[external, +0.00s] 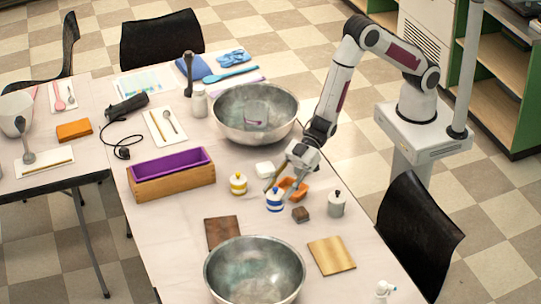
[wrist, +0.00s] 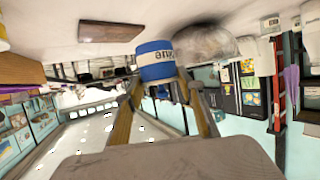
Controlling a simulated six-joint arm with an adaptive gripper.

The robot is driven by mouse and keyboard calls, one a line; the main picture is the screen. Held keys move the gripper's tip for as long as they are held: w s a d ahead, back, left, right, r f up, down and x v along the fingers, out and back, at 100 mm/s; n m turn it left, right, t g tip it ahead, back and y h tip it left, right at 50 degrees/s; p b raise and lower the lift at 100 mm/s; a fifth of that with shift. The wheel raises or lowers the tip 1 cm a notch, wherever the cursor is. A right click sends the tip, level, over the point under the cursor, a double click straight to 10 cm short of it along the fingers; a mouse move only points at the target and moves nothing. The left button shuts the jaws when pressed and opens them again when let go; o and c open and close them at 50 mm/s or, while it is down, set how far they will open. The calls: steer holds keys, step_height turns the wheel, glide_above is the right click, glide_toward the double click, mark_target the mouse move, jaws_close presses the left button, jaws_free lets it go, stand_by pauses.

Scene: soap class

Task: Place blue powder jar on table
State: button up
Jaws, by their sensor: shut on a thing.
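In the wrist view, which looks upside down, the blue jar (wrist: 156,62) with a white label sits at the fingertips (wrist: 163,88). I cannot tell whether its base touches the table.
Metal bowls stand behind (external: 254,136) and in front (external: 254,285). A purple-lined wooden box (external: 172,182) is left.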

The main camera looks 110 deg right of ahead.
steer(key=s+d+r+m+t+h, duration=0.1)
steer(key=s+d+r+m+h, duration=0.1)
steer(key=d+r, duration=0.5)
steer(key=s+d+r+m+t+h, duration=0.1)
steer(key=s+d+r+m+h, duration=0.2)
steer(key=d+r, duration=0.4)
steer(key=d+m+h, duration=0.1)
steer(key=d+h, duration=0.1)
steer(key=d, duration=0.6)
steer(key=shift+s+r, duration=0.15)
steer(key=shift+s, duration=0.1)
steer(key=w+a+f+n+y, duration=0.2)
steer(key=w+a+f+y, duration=0.1)
steer(key=a+f, duration=1)
steer(key=shift+a+n+y, duration=0.3)
steer(key=shift+a+n, duration=0.1)
steer(key=shift+a, duration=1.3)
